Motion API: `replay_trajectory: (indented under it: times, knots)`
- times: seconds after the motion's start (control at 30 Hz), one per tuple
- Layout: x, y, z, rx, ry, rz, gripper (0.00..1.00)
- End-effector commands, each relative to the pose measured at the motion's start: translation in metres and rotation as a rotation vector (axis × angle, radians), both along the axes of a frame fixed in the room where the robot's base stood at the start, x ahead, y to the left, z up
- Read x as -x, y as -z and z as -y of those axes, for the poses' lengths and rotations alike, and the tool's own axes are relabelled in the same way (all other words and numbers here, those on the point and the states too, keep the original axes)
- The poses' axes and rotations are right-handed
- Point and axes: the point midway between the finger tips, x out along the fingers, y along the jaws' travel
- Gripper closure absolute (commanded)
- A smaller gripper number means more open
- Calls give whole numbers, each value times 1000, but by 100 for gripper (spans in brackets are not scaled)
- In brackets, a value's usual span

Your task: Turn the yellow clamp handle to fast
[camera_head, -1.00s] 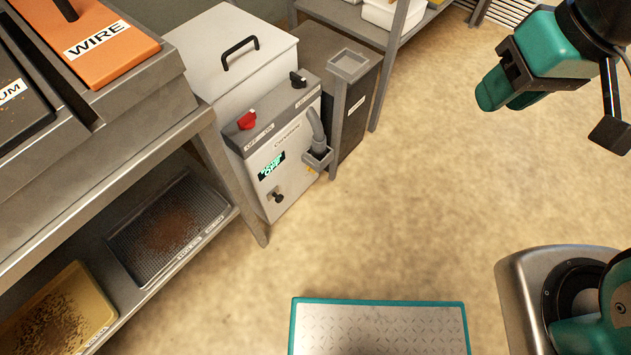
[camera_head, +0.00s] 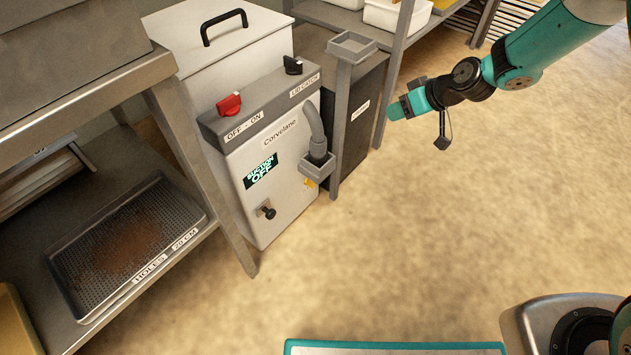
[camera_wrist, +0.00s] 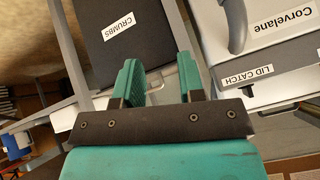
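The yellow clamp handle (camera_head: 311,184) is a small yellow piece in the head view, low on the right side of the grey Corvelane machine (camera_head: 245,190), just below the holder of the grey hose (camera_head: 316,135). It is too small for me to tell its setting, and I cannot make it out in the wrist view. My gripper (camera_head: 393,110) is up and to the right of the handle, in front of the rack leg, apart from everything. In the wrist view my gripper (camera_wrist: 160,80) is open, with nothing between its teal fingers.
A dark crumbs bin (camera_head: 356,125) stands right of the machine, with a grey post and square cup (camera_head: 352,46) before it. The machine carries a red switch (camera_head: 229,103) and a black lid catch knob (camera_head: 293,65). Shelving stands left. The floor (camera_head: 430,220) at right is clear.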

Motion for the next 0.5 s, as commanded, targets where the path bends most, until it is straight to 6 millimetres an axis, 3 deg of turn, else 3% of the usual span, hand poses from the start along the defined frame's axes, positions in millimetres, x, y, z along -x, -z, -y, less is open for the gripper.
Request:
replay_trajectory:
  times: [0.03,0.23,0.37,0.5]
  knots:
    - [-10,30,-8,-40,-35,31,64]
    - [-28,123,-39,-200,-145,236,64]
    - [-14,180,-52,-297,-172,375,64]
    - [20,231,-61,-386,-165,520,64]
